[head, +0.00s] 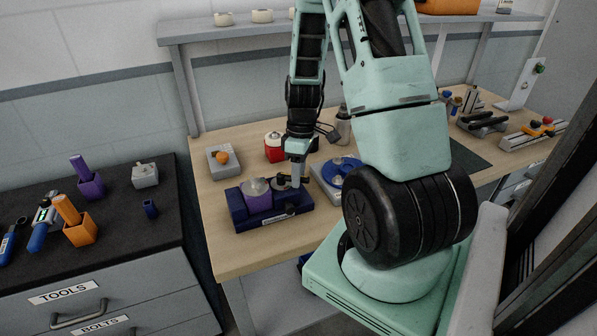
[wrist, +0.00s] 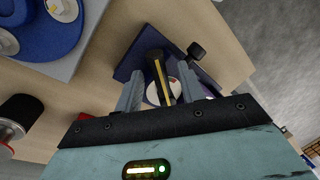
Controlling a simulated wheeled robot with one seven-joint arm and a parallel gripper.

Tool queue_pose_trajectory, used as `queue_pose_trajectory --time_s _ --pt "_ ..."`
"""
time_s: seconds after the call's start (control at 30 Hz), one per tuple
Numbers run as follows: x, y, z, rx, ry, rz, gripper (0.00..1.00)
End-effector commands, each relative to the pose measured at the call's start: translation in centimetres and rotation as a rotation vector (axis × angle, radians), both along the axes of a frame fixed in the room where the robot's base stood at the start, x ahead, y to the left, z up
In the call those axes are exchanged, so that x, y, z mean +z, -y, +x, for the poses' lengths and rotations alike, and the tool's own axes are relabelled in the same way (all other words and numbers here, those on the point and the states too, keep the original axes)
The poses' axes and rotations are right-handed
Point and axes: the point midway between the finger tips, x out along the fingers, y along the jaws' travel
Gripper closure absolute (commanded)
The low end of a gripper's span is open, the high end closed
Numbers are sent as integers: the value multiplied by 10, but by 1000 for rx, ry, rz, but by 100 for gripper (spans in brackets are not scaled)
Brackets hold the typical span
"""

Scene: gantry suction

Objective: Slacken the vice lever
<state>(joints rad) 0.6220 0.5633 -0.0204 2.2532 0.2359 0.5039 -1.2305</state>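The navy vice (head: 262,222) sits near the front left edge of the wooden bench, with a purple part (head: 256,196) in it. In the wrist view its dark body (wrist: 128,62) shows beyond my fingers. A dark bar with a yellow stripe, seemingly the vice lever (wrist: 159,78), stands between my fingertips. My gripper (wrist: 158,88) is open, its two fingers on either side of the bar with visible gaps. In the head view my gripper (head: 296,165) points down over the right end of the vice. Its fingertips are hard to make out there.
A blue round fixture (head: 343,168) stands close to the right of the vice. A red container (head: 274,147) and a grey block with an orange ball (head: 222,157) are behind. A black knob (wrist: 196,51) shows beside the lever. The front left bench corner is clear.

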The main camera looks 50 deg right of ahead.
Motion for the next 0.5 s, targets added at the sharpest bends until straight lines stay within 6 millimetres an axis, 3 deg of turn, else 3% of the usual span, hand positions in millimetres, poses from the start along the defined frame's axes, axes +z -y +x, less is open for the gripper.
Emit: queue_pose_trajectory --time_s 0.03,0.17,0.2,0.5 --pt "0 0 0 0 0 0 61" --pt "0 0 0 0 0 0 97" --pt "0 0 0 0 0 0 100" --pt "0 1 1 28 0 0 100"
